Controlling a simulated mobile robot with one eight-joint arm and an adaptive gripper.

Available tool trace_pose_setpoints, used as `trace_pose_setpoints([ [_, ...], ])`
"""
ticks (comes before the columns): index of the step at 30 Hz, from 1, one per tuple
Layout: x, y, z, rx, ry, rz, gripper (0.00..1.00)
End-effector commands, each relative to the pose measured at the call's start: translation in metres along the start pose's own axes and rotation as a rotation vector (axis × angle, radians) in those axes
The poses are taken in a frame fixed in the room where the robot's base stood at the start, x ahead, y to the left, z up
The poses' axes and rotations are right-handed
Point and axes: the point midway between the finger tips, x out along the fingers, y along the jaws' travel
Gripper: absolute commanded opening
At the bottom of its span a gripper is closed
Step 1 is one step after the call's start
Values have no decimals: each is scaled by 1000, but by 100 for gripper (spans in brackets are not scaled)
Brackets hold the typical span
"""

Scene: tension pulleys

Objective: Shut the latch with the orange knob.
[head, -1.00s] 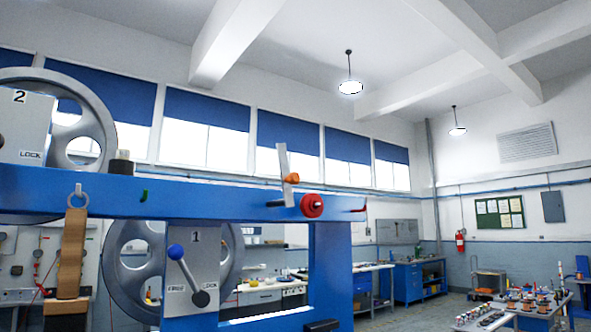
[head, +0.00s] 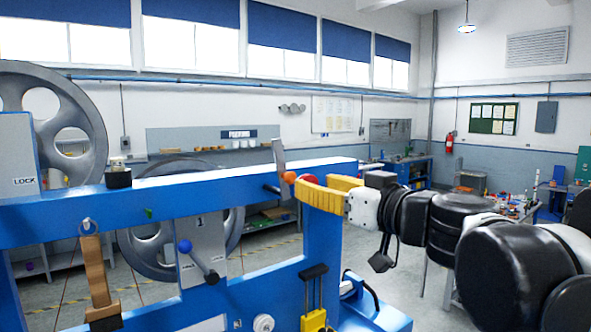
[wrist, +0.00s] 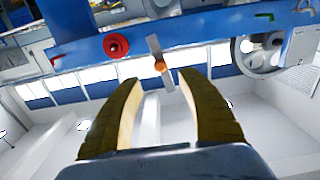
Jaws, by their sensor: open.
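The latch is a flat grey metal lever (head: 278,154) on the right part of the blue frame's top beam (head: 215,186). It stands up, slightly tilted. Its small orange knob (head: 289,177) is just left of my gripper's fingertips. My gripper (head: 312,185) has yellow fingers, open and empty, pointing left at the latch. In the wrist view, the orange knob (wrist: 160,65) and the grey lever (wrist: 154,45) lie just beyond the gap between the open fingertips (wrist: 158,78). I cannot tell whether a finger touches the knob. The fingers partly hide a red knob in the head view.
The red knob (wrist: 116,45) sits beside the latch on the beam. A blue-balled lever (head: 185,246) is on the plate marked 1 below. Large grey pulley wheels (head: 70,110) stand at left. A brown strap (head: 96,270) hangs from the beam. Open floor lies behind.

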Motion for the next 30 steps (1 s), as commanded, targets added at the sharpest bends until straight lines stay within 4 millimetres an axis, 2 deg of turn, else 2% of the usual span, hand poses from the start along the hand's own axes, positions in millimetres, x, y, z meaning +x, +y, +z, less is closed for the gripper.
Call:
trace_pose_setpoints([
  [6,45,-2,0,1,-1,-4,46],
  [12,77,-1,0,1,-1,-1,46],
  [18,90,-1,1,1,-1,-1,46],
  [25,91,-1,1,1,-1,-1,46],
  [26,91,-1,1,1,-1,-1,42],
  [30,90,-1,1,1,-1,-1,0],
])
